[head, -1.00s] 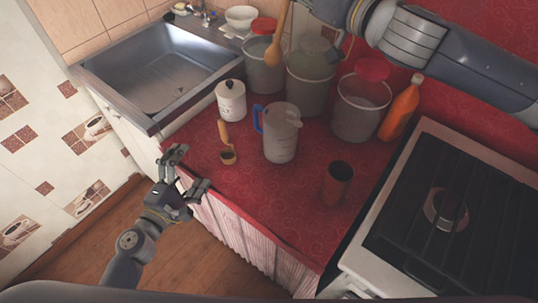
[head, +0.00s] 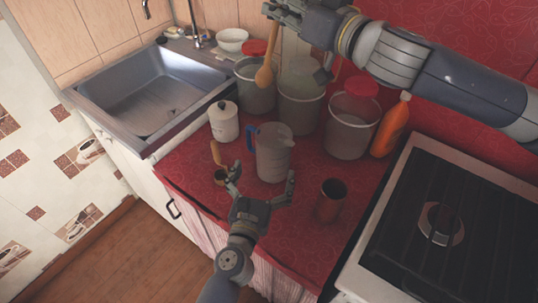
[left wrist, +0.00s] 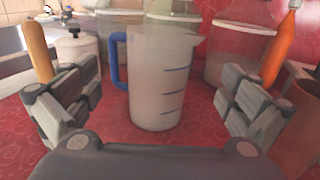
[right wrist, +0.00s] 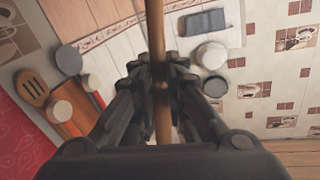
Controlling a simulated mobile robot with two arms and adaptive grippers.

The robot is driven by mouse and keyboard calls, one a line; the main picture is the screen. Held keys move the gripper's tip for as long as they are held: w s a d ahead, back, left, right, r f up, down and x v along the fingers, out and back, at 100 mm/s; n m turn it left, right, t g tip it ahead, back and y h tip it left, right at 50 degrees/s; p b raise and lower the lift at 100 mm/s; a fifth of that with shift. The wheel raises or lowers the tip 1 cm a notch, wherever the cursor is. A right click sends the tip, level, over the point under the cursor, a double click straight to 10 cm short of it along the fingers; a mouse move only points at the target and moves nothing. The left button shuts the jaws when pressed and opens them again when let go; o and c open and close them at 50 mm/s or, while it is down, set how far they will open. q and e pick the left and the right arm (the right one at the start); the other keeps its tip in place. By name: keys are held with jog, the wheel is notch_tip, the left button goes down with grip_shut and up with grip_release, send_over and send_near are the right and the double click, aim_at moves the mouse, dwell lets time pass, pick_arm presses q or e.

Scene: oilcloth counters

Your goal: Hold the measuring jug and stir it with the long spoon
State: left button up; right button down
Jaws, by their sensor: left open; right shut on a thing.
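The measuring jug (head: 273,155) stands upright on the red counter, translucent grey with a blue handle on its left side. In the left wrist view the jug (left wrist: 160,80) stands between my open fingers, a little ahead of them and apart from both. My left gripper (head: 262,180) is open and empty in front of the jug. My right gripper (right wrist: 161,75) is shut on the long wooden spoon (right wrist: 155,35). In the head view the spoon (head: 265,75) hangs bowl down, above and behind the jug, in front of the back containers.
A dark red cup (head: 330,198) stands right. Large containers (head: 352,125) and an orange bottle (head: 391,128) line the back. Sink (head: 110,122) left, stove (head: 400,225) right.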

aim_at(277, 132)
pick_arm(q)
jog(key=x, duration=1)
jog(key=shift+w, duration=0.4)
